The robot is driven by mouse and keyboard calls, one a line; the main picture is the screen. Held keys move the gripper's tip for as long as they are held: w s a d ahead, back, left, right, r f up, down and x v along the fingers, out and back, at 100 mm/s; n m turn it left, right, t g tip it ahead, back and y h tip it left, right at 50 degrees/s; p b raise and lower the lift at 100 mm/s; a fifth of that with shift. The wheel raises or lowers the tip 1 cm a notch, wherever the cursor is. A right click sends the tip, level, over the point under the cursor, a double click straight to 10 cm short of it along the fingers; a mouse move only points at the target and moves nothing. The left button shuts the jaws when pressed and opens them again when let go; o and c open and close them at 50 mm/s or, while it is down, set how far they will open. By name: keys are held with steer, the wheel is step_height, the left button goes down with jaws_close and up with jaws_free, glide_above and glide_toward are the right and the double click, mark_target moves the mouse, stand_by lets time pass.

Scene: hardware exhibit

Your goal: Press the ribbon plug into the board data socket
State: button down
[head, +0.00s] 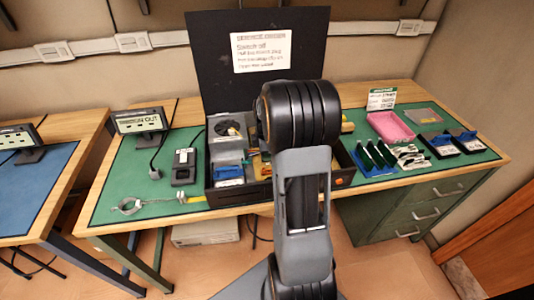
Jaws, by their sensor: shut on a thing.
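The open case (208,188) stands on the green bench mat, its black lid panel (215,60) upright behind it. My own arm crosses in front of the case and hides its middle and right part. I cannot make out the ribbon plug or the board data socket. A fan unit (228,128) and a grey bay with a blue part (228,172) show in the case's left side. My gripper is hidden behind my arm, so what it holds does not show.
A black device (184,166), a display reading OUT (139,121) and a looped grey cable (130,206) lie left of the case. Right of it are upright green boards (375,155), a pink tray (390,126) and black-and-blue parts (440,145). Some mat at front left is clear.

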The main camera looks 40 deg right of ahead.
steer(key=c, duration=1.1)
jaws_free()
steer(key=shift+f, duration=0.2)
steer(key=shift+c, duration=0.2)
steer(key=o, duration=0.3)
steer(key=shift+r, duration=0.1)
steer(key=shift+r+p, duration=0.65)
steer(key=shift+r, duration=0.05)
steer(key=shift+r+p, duration=2.25)
steer(key=shift+r, duration=0.65)
